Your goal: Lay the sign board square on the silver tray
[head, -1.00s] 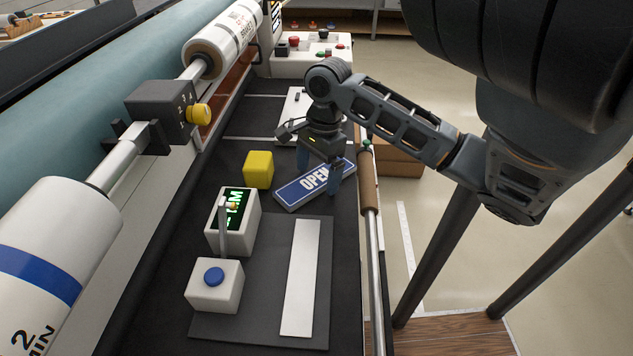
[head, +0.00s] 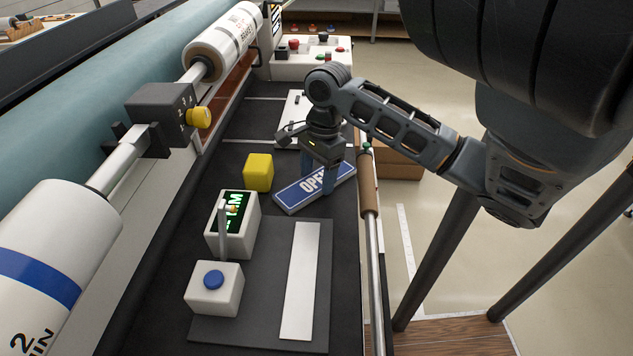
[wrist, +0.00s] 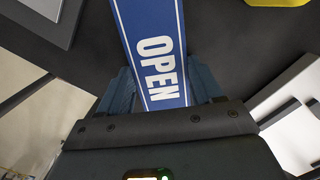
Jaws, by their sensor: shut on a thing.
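The sign board (head: 293,195) is a blue slab with a pale edge and white "OPEN" lettering. It lies slantwise on the dark bench top, beyond the dark grey base. My gripper (head: 318,180) points down over its right half and is shut across its width, hiding part of the lettering. In the wrist view the sign board (wrist: 150,22) runs up between the fingers. The silver tray looks to be the long pale strip (head: 301,285) on the dark grey base, nearer the camera than the sign. It is bare.
A yellow block (head: 258,172) stands close left of the sign. A white box with a green-lettered display (head: 237,210) and a white box with a blue button (head: 214,285) stand left of the strip. A roller rail (head: 368,190) runs along the right edge.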

